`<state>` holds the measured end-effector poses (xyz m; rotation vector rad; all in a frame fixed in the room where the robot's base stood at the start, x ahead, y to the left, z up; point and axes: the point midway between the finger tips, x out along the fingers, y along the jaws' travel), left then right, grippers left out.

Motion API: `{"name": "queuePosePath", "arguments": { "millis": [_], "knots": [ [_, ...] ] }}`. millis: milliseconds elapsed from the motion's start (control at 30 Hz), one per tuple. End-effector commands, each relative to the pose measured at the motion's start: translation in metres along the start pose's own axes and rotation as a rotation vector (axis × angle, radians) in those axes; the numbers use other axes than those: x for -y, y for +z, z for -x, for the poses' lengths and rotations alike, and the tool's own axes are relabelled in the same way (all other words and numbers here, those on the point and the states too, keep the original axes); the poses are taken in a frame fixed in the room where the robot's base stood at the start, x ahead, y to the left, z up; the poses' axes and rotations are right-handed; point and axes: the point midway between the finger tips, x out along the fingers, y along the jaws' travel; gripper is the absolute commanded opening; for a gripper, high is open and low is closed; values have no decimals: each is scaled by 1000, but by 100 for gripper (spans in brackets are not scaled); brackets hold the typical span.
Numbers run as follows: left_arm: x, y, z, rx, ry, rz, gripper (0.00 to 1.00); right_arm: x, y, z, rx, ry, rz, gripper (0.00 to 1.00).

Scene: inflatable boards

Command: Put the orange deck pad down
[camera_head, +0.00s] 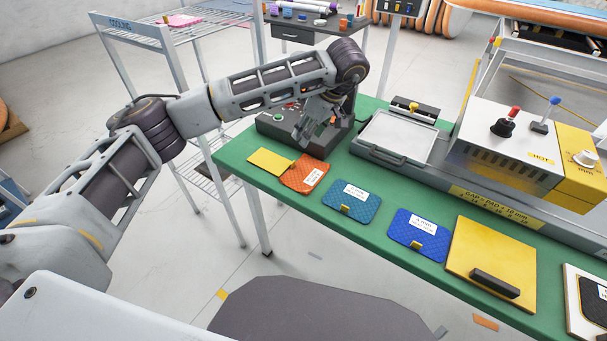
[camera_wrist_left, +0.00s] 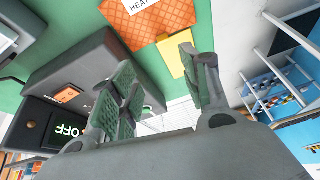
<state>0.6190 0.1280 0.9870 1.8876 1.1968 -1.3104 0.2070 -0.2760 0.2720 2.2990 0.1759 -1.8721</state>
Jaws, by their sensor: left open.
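The orange deck pad (camera_head: 304,175) lies flat on the green bench (camera_head: 310,228) near its left end, with a white label on it. A flat yellow piece (camera_head: 269,161) meets its left edge. The pad also shows at the top of the left wrist view (camera_wrist_left: 176,22), partly cut off by the frame, with the yellow piece (camera_wrist_left: 169,59) below it. My left gripper (camera_head: 306,135) hangs above the bench behind the pad, beside a grey control box. Its fingers (camera_wrist_left: 160,92) are apart with nothing between them. My right gripper is out of view.
The control box (camera_head: 273,125) reads OFF in the wrist view. A teal pad (camera_head: 357,196), a blue pad (camera_head: 410,240) and a yellow board (camera_head: 490,262) lie along the bench. A metal tray (camera_head: 395,137) and a machine with levers (camera_head: 515,140) stand behind. A wire shelf (camera_head: 195,32) is at left.

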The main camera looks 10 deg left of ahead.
Motion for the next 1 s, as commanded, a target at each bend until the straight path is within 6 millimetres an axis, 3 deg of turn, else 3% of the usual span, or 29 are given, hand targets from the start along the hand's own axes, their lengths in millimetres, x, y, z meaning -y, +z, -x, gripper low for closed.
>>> {"name": "queuePosePath", "arguments": {
  "millis": [233, 667, 1000],
  "knots": [
    [1, 0, 0, 0, -2, 128, 46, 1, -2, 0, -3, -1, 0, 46],
    [1, 0, -1, 0, -2, 138, 46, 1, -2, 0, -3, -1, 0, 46],
    [1, 0, -32, 0, -4, 137, 46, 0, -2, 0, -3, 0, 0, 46]
  ]
}}
